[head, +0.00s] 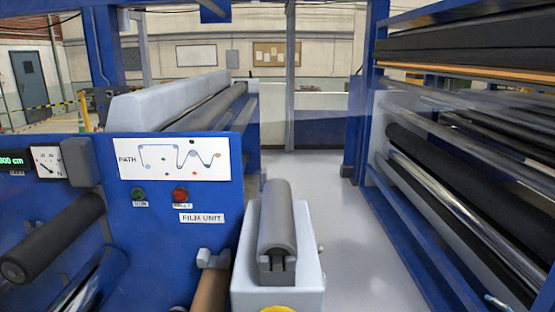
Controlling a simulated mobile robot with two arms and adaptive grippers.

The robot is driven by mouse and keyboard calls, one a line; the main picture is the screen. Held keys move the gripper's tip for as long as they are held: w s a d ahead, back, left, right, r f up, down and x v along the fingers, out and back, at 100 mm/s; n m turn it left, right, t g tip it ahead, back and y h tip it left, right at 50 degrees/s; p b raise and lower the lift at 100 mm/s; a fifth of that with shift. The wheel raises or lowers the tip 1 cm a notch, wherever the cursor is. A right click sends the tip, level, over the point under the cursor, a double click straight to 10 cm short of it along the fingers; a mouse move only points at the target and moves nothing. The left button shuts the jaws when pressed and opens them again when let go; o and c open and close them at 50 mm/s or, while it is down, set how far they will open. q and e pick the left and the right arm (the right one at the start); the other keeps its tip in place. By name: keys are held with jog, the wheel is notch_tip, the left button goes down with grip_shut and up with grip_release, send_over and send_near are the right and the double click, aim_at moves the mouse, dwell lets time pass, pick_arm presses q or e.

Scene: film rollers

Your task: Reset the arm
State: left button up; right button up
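Neither of my grippers nor either of my arms shows clearly in the head view. The blue film unit (190,245) stands at left, with a white path diagram (174,159), a green button (139,193) and a red button (180,195) on its front panel. A black roller (52,238) sticks out from its lower left. A brown roll (209,291) under a pale bracket shows at the bottom, partly cut off.
A white housing with a grey rounded top (277,222) stands at bottom centre; I cannot tell what it belongs to. A blue frame with long rollers (470,185) fills the right. Grey floor (355,240) lies open between the machines.

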jog(key=s+d+f+m+g+h, duration=0.1)
jog(key=s+d+f+g+h, duration=0.1)
jog(key=s+d+f, duration=0.6)
jog(key=s+d+f+m+g+h, duration=0.25)
jog(key=s+d, duration=0.25)
jog(key=s, duration=0.8)
jog(key=s+d+f+m+g+h, duration=0.1)
jog(key=s+d+f+g+h, duration=0.15)
jog(key=s+d+f, duration=0.55)
jog(key=s+d+g, duration=0.1)
jog(key=s+g, duration=0.3)
jog(key=s, duration=1.4)
jog(key=s+a+f+m+y, duration=0.1)
jog(key=s+a+f, duration=0.1)
jog(key=a+f, duration=0.65)
jog(key=s+a+f+m+g+y, duration=0.15)
jog(key=a+f, duration=0.35)
jog(key=a, duration=0.7)
jog(key=s+a+f+y, duration=0.2)
jog(key=a+f, duration=0.5)
jog(key=a, duration=0.3)
jog(key=s+a+f+m+y, duration=0.1)
jog(key=a+f+y, duration=0.15)
jog(key=a, duration=1.35)
jog(key=s+a+f+m+y, duration=0.1)
jog(key=a+f, duration=0.3)
jog(key=a, duration=1.2)
notch_tip(320, 180, down, 10)
jog(key=b, duration=1)
jog(key=shift+f, duration=0.15)
